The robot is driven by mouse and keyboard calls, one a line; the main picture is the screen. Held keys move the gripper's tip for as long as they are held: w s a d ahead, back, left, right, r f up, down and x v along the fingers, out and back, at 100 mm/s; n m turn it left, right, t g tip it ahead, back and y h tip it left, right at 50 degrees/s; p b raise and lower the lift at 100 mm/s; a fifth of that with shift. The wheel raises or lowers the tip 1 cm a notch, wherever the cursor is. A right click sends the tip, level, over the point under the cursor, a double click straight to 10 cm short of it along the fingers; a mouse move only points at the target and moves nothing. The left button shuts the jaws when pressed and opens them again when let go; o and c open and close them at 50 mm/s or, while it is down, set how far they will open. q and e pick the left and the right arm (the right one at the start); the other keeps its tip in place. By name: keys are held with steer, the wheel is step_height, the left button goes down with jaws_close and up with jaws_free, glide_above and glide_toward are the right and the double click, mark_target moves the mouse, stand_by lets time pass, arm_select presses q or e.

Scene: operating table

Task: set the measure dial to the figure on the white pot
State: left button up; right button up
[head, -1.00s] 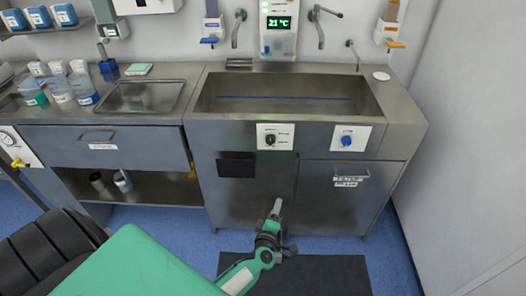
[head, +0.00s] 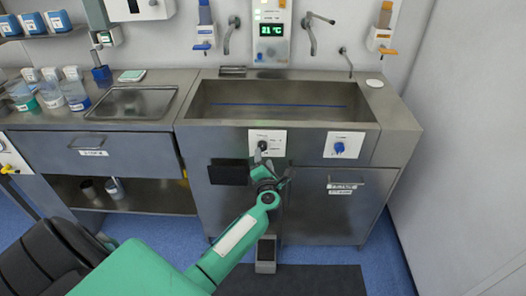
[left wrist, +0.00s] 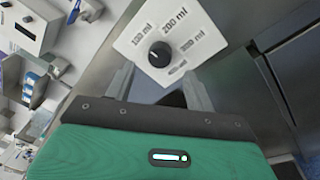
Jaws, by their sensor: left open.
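The measure dial (head: 263,146) is a black knob on a white plate on the sink's front. In the left wrist view the dial (left wrist: 160,54) has labels around it, one reading 200 ml; others are tilted and hard to read. A small light mark shows on the knob's left side. My left gripper (head: 264,164) is just in front of and below the dial. In the left wrist view its two fingers (left wrist: 158,80) are apart and empty, short of the knob. White-topped pots (head: 51,74) stand on the left counter; their figures are unreadable. My right gripper is out of view.
A blue knob (head: 339,148) on another white plate is to the right. A black panel (head: 229,172) is left of my gripper. A drawer (head: 92,153) and a cabinet handle (head: 347,184) flank the area. A grey pedal-like block (head: 265,254) is on the floor.

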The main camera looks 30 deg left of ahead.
mark_target(262, 148)
arm_select(q)
steer(key=x, duration=0.4)
steer(key=shift+w+a, duration=0.3)
steer(key=c, duration=1)
